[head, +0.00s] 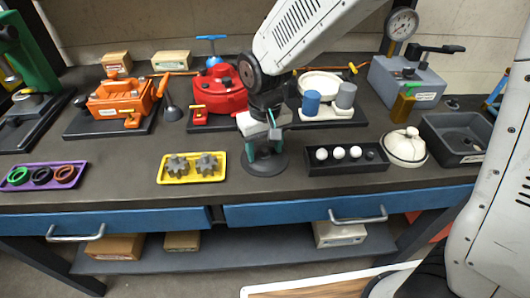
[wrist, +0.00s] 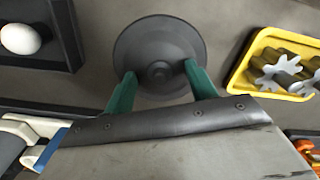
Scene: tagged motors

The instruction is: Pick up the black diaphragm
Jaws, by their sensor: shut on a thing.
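The black diaphragm (head: 264,168) is a dark round disc at the middle front of the workbench. In the wrist view the diaphragm (wrist: 158,52) shows as a wide disc with a raised centre. My gripper (head: 264,155) points down over it, with green fingers. In the wrist view my gripper's fingertips (wrist: 158,70) are on either side of the raised centre, shut on the diaphragm. The disc looks at or very near the bench top; I cannot tell whether it is lifted.
A yellow tray (head: 161,181) with grey gears is close on the left. A black tray (head: 315,170) with white balls and one dark ball is on the right, beside a white dome (head: 404,148). A purple tray (head: 80,178) with rings is far left. A red housing (head: 226,97) stands behind.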

